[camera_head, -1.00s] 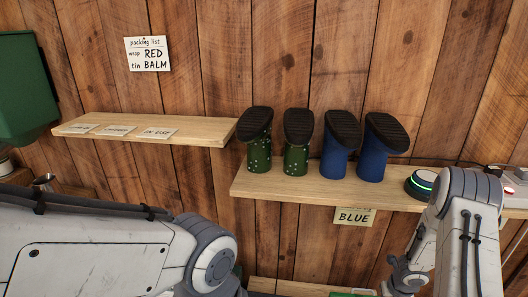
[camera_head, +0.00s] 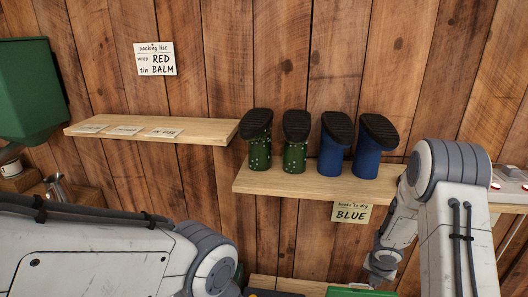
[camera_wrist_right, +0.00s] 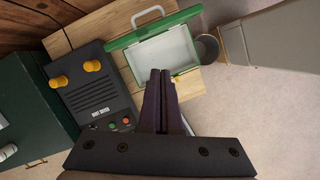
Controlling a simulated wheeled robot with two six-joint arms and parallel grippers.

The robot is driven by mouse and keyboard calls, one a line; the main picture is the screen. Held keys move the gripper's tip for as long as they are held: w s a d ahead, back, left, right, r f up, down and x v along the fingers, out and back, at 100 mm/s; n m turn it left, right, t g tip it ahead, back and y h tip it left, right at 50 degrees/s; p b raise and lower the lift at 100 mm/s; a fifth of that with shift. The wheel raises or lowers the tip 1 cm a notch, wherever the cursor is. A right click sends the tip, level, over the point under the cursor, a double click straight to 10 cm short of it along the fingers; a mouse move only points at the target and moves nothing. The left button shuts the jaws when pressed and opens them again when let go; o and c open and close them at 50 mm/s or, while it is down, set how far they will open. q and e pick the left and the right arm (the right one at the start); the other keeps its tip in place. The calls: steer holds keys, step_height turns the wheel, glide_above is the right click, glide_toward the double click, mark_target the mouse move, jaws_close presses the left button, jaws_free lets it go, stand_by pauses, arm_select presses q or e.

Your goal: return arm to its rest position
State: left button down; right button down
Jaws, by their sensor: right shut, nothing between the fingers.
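My right arm (camera_head: 448,205) stands at the right of the head view, with its wrist bent down toward the lower edge. In the right wrist view, my right gripper (camera_wrist_right: 160,73) is shut with nothing between its fingers. Its fingers point toward an open green box (camera_wrist_right: 165,60) with a white inside, and the gap between them is hard to judge. My left arm (camera_head: 110,250) crosses the lower left of the head view, and its gripper is out of the picture.
Green boots (camera_head: 295,158) and blue boots (camera_head: 332,160) stand soles up on a wooden shelf (camera_head: 270,182). A shelf with labels (camera_head: 200,130) is at left. A boot dryer (camera_wrist_right: 95,92) with orange pegs sits beside the box. A dark bin (camera_wrist_right: 207,47) stands near it.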

steer(key=s+a+r+m, duration=0.3)
steer(key=a+r+m, duration=0.3)
steer(key=a+r, duration=0.2)
steer(key=s+a+r+m, duration=0.3)
steer(key=a+r+m, duration=0.2)
steer(key=a+r, duration=0.3)
steer(key=s+a+r+m+g+y, duration=0.1)
steer(key=s+a+r+m, duration=0.1)
steer(key=s, duration=0.5)
steer(key=s+a+r+m+g+y, duration=0.1)
steer(key=s+a+r+m, duration=0.1)
steer(key=s+a+m, duration=0.3)
steer(key=s+a+r+m+y, duration=0.1)
steer(key=s+a, duration=0.4)
steer(key=s, duration=0.5)
steer(key=r+m, duration=0.1)
steer(key=m, duration=0.1)
steer(key=shift+r+m+g, duration=0.2)
steer(key=shift+m+g, duration=0.1)
steer(key=shift+g, duration=0.1)
